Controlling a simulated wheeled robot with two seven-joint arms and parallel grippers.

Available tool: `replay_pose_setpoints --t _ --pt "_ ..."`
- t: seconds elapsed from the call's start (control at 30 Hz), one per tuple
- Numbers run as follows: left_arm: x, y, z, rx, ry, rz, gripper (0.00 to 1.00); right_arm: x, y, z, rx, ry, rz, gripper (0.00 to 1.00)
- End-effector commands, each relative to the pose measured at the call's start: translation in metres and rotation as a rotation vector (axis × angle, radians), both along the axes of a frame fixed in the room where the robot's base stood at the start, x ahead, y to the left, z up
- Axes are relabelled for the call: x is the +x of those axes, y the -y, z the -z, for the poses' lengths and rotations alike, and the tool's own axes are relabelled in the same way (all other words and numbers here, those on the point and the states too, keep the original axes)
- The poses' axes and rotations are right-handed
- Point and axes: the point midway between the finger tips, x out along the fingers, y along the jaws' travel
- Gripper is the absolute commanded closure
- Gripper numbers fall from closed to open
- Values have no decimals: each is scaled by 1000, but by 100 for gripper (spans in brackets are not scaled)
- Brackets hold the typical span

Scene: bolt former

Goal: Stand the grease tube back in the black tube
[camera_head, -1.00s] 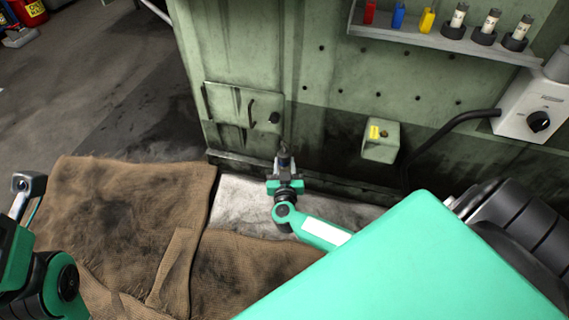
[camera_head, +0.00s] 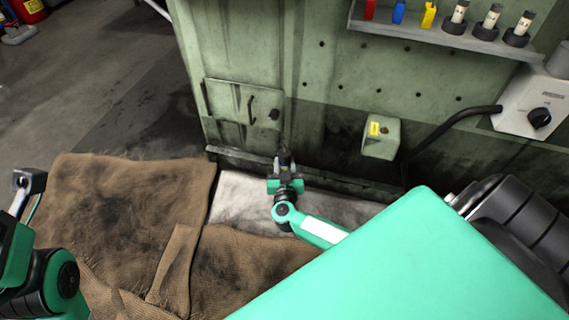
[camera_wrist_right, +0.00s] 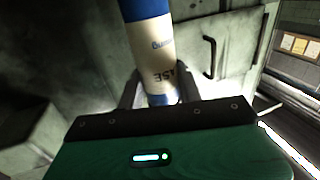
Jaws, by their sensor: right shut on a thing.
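My right gripper (camera_head: 285,174) is low in front of the green machine. In the right wrist view it is shut on the grease tube (camera_wrist_right: 156,55), a cream cylinder with dark lettering and blue bands. The tube stands out beyond the fingers and its far end is cut off by the frame's top edge. In the head view only a small dark shape shows at the fingertips. I cannot pick out an empty black tube for certain. My left gripper (camera_head: 30,182) is at the left edge, and its jaws are unclear.
The machine's shelf (camera_head: 450,42) holds red, blue and yellow items and three pale tubes in black round holders (camera_head: 482,30). A small green box (camera_head: 381,138) and a grey control box (camera_head: 535,112) stick out. Brown sacking (camera_head: 125,215) covers the floor in front.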

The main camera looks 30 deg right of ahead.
Motion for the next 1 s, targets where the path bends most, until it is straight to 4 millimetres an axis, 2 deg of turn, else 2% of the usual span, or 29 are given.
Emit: replay_pose_setpoints --t 1.0 --pt "0 0 11 0 0 0 31 1 0 29 0 1 0 100"
